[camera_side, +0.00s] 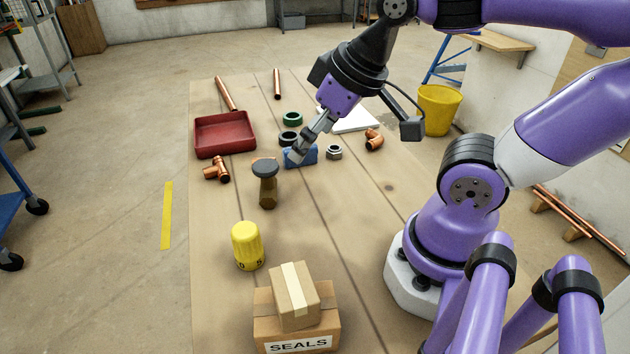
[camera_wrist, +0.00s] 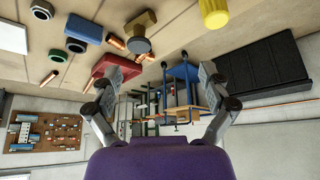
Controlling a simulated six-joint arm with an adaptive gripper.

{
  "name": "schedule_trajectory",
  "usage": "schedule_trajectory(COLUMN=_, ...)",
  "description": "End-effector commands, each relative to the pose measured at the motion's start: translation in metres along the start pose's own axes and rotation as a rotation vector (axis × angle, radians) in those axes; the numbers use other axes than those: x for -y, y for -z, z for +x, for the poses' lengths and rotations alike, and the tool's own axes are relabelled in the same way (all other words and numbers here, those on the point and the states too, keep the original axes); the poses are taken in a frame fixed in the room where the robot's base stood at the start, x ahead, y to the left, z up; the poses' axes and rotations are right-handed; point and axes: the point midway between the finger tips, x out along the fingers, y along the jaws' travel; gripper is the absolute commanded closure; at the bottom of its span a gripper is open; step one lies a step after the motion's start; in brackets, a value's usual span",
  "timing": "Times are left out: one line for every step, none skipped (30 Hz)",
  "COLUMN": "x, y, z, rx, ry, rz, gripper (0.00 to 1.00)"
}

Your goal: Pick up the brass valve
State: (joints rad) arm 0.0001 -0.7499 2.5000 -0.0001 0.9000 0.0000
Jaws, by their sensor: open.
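The brass valve (camera_side: 268,192) stands upright near the middle of the table, a brown-gold body under a dark round top. In the wrist view the valve (camera_wrist: 139,25) shows at the top, a little left of centre, beyond the fingertips. My gripper (camera_side: 297,155) is tilted down to the left, above and to the right of the valve in the side view, overlapping the blue block behind its tips. In the wrist view my gripper (camera_wrist: 154,78) has its two fingers spread wide, with nothing held between them. The gripper is apart from the valve.
A yellow cap (camera_side: 247,246) and cardboard boxes (camera_side: 297,315) stand nearer the camera. Table right of the valve is clear.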

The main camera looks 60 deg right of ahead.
Motion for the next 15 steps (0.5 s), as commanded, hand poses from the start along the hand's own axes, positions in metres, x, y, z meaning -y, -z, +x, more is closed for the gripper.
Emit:
schedule_trajectory(x=0.0, y=0.0, z=0.0, rx=0.0, ry=0.0, rz=0.0, gripper=0.0)
schedule_trajectory(x=0.0, y=0.0, z=0.0, rx=0.0, ry=0.0, rz=0.0, gripper=0.0)
schedule_trajectory(x=0.0, y=0.0, z=0.0, rx=0.0, ry=0.0, rz=0.0, gripper=0.0)
schedule_trajectory(x=0.0, y=0.0, z=0.0, rx=0.0, ry=0.0, rz=0.0, gripper=0.0)
schedule_trajectory(x=0.0, y=0.0, z=0.0, rx=0.0, ry=0.0, rz=0.0, gripper=0.0)
schedule_trajectory(x=0.0, y=0.0, z=0.0, rx=0.0, ry=0.0, rz=0.0, gripper=0.0)
schedule_trajectory(x=0.0, y=0.0, z=0.0, rx=0.0, ry=0.0, rz=0.0, gripper=0.0)
schedule_trajectory(x=0.0, y=0.0, z=0.0, rx=0.0, ry=0.0, rz=0.0, gripper=0.0)
schedule_trajectory(x=0.0, y=0.0, z=0.0, rx=0.0, ry=0.0, rz=0.0, gripper=0.0)
schedule_trajectory(x=0.0, y=0.0, z=0.0, rx=0.0, ry=0.0, rz=0.0, gripper=0.0)
schedule_trajectory(x=0.0, y=0.0, z=0.0, rx=0.001, ry=0.0, rz=-0.002, gripper=0.0)
schedule_trajectory(x=-0.001, y=0.002, z=0.001, rx=0.005, ry=0.0, rz=-0.009, gripper=0.0)
schedule_trajectory(x=-0.002, y=0.004, z=0.002, rx=0.011, ry=0.001, rz=-0.019, gripper=0.0)
schedule_trajectory(x=-0.003, y=0.006, z=0.004, rx=0.019, ry=0.003, rz=-0.034, gripper=0.0)
schedule_trajectory(x=-0.005, y=0.011, z=0.007, rx=0.033, ry=0.007, rz=-0.062, gripper=0.0)
